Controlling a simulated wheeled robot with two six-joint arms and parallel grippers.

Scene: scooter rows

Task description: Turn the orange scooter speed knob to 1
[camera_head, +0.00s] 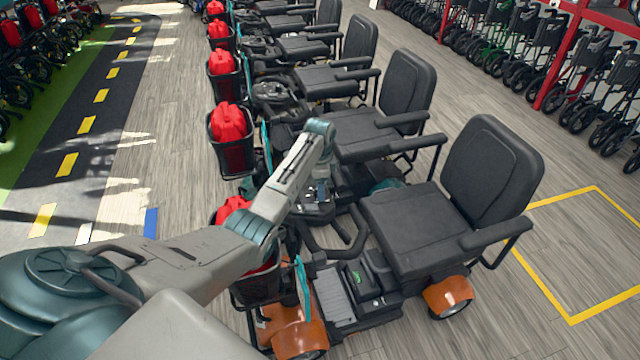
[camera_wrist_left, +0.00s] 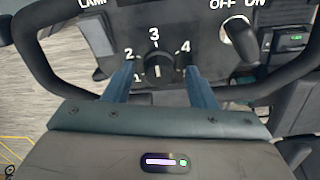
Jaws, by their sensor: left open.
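The orange scooter (camera_head: 448,296) stands nearest in the head view, with orange fenders and a black seat. Its black speed knob (camera_wrist_left: 159,70) shows in the left wrist view on a dark panel, with white numbers 1 to 4 around it. The knob's ridge looks roughly upright, towards 3; its exact setting is hard to read. My left gripper (camera_wrist_left: 158,76) is open, one blue-grey finger on each side of the knob, with visible gaps. In the head view my left gripper (camera_head: 320,194) is over the scooter's handlebar area, where the knob is hidden. My right gripper is out of view.
The black handlebar loop (camera_wrist_left: 62,77) curves around the panel. A small lever (camera_wrist_left: 240,38) stands right of the knob, by the OFF ON label. More scooters (camera_head: 385,85) line up behind. The floor inside the yellow outline (camera_head: 585,250) is clear.

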